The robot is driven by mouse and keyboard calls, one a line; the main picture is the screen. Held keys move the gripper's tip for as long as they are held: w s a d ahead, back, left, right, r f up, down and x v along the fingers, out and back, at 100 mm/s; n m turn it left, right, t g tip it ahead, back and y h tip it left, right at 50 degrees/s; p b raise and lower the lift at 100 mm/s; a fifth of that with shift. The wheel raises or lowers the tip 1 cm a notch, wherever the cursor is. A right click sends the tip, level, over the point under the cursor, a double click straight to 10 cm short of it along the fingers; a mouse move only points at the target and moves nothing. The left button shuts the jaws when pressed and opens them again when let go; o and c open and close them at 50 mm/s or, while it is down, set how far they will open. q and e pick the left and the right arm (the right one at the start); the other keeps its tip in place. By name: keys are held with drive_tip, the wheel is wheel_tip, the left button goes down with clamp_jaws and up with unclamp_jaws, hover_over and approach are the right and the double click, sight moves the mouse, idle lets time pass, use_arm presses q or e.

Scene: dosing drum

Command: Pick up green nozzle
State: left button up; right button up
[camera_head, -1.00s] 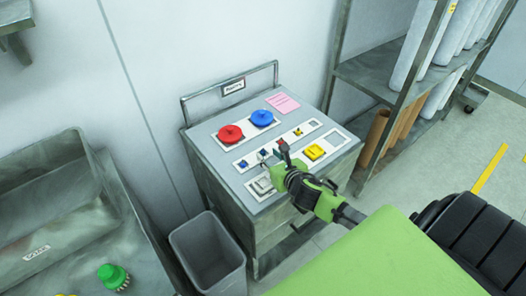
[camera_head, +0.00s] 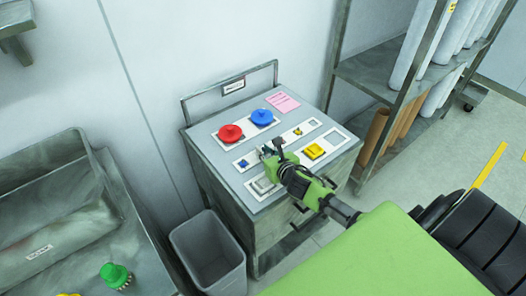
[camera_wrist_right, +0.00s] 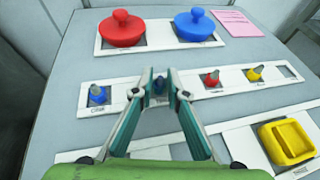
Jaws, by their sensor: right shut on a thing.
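My right gripper (camera_head: 268,153) is over the middle strip of small nozzles on the grey console. In the right wrist view its fingertips (camera_wrist_right: 160,78) are closed around a small dark nozzle (camera_wrist_right: 159,86), which stands in or just above its strip place. Its colour is hard to tell, and the fingers partly hide it. A blue nozzle (camera_wrist_right: 97,94) stands to its left, and a red nozzle (camera_wrist_right: 211,77) and a yellow nozzle (camera_wrist_right: 254,73) to its right. A green ribbed-looking object (camera_head: 115,275) stands on the bench at lower left. My left gripper is not seen.
Red (camera_head: 230,133) and blue (camera_head: 262,117) knobbed lids sit at the back of the console (camera_head: 205,141). A yellow block (camera_head: 314,151) and a pink note (camera_head: 283,102) lie on it. A grey bin (camera_head: 208,252) stands in front, and a shelf rack (camera_head: 372,80) stands at right.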

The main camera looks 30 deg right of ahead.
wheel_tip(320, 180, up, 10)
idle(0.6)
idle(1.3)
